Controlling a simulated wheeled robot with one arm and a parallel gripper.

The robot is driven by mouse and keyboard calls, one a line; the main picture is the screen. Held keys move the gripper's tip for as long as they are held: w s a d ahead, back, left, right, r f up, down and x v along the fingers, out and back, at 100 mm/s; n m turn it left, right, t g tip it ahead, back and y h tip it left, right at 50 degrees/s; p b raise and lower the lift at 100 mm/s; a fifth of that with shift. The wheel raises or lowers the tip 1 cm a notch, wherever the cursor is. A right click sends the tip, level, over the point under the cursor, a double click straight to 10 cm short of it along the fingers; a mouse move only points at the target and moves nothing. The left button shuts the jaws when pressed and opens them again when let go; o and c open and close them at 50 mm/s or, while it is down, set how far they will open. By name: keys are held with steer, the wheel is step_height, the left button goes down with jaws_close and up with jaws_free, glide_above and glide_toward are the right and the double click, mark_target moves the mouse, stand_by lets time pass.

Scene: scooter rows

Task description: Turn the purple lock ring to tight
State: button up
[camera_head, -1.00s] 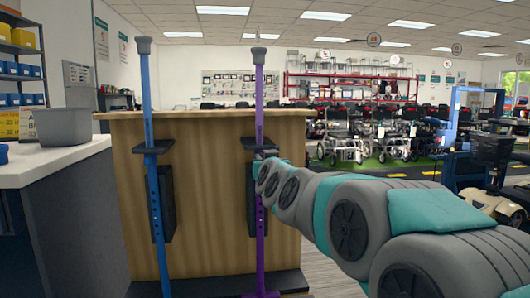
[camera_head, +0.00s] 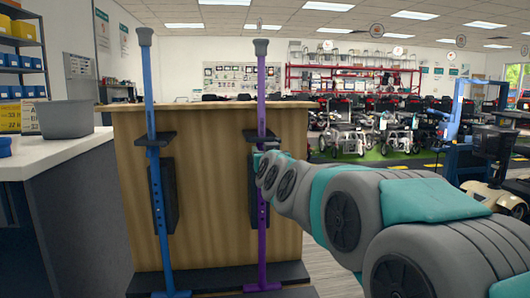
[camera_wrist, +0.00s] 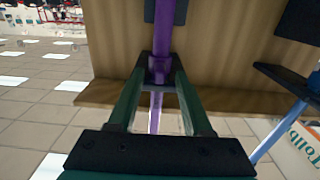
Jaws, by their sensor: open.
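The purple pole (camera_head: 262,85) stands upright in a black holder against the wooden panel, with a grey cap on top and holes lower down. In the wrist view, a slightly wider purple collar, which looks like the lock ring (camera_wrist: 158,72), sits on the pole. My gripper (camera_wrist: 158,66) is open, with one finger on each side of this collar. The fingertips are very close to it; I cannot tell whether they touch. In the head view my wrist is at the pole just below the black holder, and it hides the ring. Any tight marking is too small to see.
A similar blue pole (camera_head: 150,90) stands to the left in its own holder. The wooden panel (camera_head: 210,190) is close behind both poles. A white counter (camera_head: 60,152) with a grey bin (camera_head: 66,119) is at the left. Parked scooters and wheelchairs stand farther back right.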

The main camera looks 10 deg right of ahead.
steer(key=shift+s, duration=0.1)
steer(key=s, duration=0.7)
steer(key=shift+s, duration=0.3)
steer(key=shift+f, duration=0.1)
steer(key=s+a+f+n+g+y+p, duration=0.1)
steer(key=s+f+g, duration=0.4)
steer(key=s+f, duration=0.55)
steer(key=s+a+f+g+y, duration=0.1)
steer(key=s+f+g, duration=0.55)
steer(key=f, duration=0.65)
steer(key=s+d+f+g, duration=0.1)
steer(key=s+f+g, duration=0.1)
steer(key=s, duration=0.6)
steer(key=s+d+f+g+h, duration=0.1)
steer(key=s+d+f+g, duration=0.1)
steer(key=s, duration=0.7)
steer(key=s+d+f+m+g+h+p, duration=0.1)
steer(key=s+f+g, duration=0.3)
steer(key=s, duration=0.5)
steer(key=shift+d+f, duration=0.5)
steer(key=shift+d, duration=0.1)
